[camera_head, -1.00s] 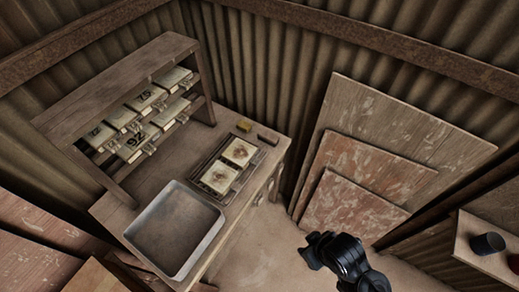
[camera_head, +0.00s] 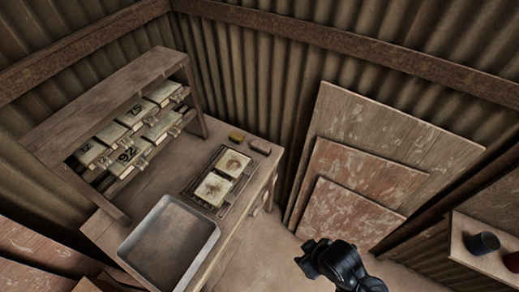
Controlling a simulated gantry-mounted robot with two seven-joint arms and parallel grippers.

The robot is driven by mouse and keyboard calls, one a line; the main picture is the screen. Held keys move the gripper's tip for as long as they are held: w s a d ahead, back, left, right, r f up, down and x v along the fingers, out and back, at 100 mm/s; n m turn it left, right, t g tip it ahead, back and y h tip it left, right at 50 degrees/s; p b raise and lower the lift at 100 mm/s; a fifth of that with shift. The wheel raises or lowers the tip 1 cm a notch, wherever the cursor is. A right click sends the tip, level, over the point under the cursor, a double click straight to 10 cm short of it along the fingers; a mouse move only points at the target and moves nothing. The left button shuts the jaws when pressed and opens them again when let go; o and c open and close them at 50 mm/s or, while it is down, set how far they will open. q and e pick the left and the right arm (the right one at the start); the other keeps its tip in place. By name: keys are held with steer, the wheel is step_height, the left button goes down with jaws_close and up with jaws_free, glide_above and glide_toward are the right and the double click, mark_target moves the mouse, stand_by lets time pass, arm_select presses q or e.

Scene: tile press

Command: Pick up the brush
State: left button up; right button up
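No object is clearly recognisable as a brush. On the workbench (camera_head: 153,197), behind the frame of tiles, lie a small brown block (camera_head: 261,146) and a yellowish block (camera_head: 236,135). The brown one may be the brush, but it is too small to tell. A black arm end, seemingly my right gripper (camera_head: 308,259), shows at the lower middle, off the bench's right side and apart from both blocks. Its fingers cannot be made out clearly. My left gripper is out of view.
A metal tray (camera_head: 215,234) sits at the bench's front. Beyond it, a dark frame (camera_head: 187,191) holds two tiles. A wooden rack (camera_head: 91,67) with several numbered tile moulds stands left. Boards (camera_head: 352,214) lean on the wall. A right-hand shelf (camera_head: 490,258) holds a dark cup (camera_head: 482,243).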

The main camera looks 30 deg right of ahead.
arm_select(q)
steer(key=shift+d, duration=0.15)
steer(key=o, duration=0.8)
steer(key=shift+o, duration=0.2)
